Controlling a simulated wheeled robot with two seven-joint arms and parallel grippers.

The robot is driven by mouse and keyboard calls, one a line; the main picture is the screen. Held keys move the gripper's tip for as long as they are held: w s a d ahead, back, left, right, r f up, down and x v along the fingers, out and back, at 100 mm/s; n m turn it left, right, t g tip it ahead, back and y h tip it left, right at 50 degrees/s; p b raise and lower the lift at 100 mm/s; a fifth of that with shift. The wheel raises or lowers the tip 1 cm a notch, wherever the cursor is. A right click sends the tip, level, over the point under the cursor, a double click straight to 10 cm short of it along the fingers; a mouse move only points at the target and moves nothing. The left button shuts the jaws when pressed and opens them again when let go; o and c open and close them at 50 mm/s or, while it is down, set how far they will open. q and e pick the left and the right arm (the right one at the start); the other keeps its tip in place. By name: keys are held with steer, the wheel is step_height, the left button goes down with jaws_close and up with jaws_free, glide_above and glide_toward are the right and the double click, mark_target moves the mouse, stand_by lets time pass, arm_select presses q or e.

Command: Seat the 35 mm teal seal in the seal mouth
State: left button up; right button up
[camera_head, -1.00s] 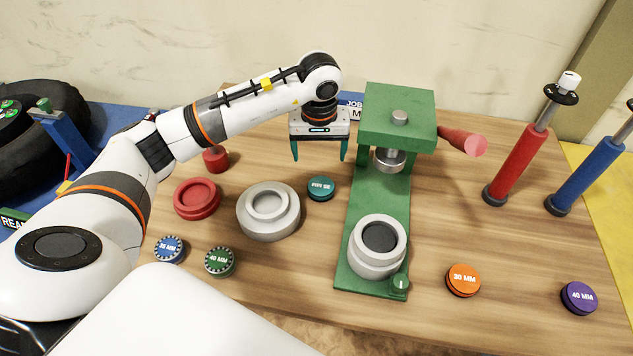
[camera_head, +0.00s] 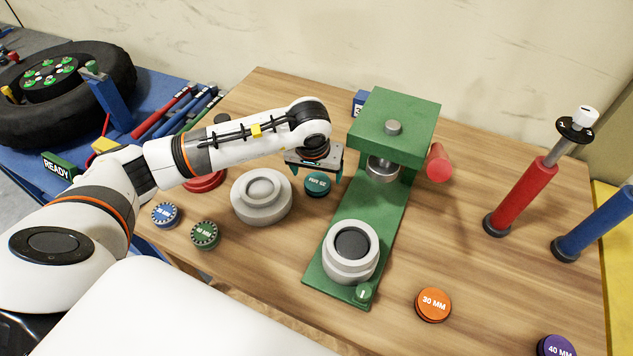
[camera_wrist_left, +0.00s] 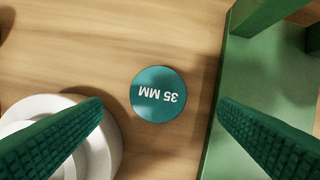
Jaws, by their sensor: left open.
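The teal seal (camera_head: 317,184), a small disc marked 35 MM, lies flat on the wooden bench between a grey stepped ring and the green press. It also shows in the left wrist view (camera_wrist_left: 158,94), centred between the fingers. My left gripper (camera_head: 316,173) is open and empty, just above the seal, with one finger on each side. In the wrist view the fingers (camera_wrist_left: 160,122) stand well clear of the disc. A grey round cup with a dark round opening (camera_head: 351,244) stands on the front of the press base. No label shows which opening is the seal mouth.
The green press (camera_head: 397,118) with its red handle (camera_head: 438,163) stands close right of the gripper. The grey stepped ring (camera_head: 262,208) is close left. Other discs are blue (camera_head: 165,214), green (camera_head: 204,234), orange (camera_head: 433,304) and purple (camera_head: 556,348).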

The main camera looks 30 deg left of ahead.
mark_target(317, 182)
arm_select(q)
steer(key=p+x, duration=0.2)
steer(key=x, duration=0.2)
steer(key=shift+a+f, duration=0.1)
steer(key=shift+f, duration=0.2)
steer(key=shift+w+f, duration=0.1)
steer(key=shift+f, duration=0.2)
steer(key=shift+c, duration=0.5)
steer(key=c, duration=1.1)
steer(key=shift+o, duration=0.2)
steer(key=shift+r, duration=0.15)
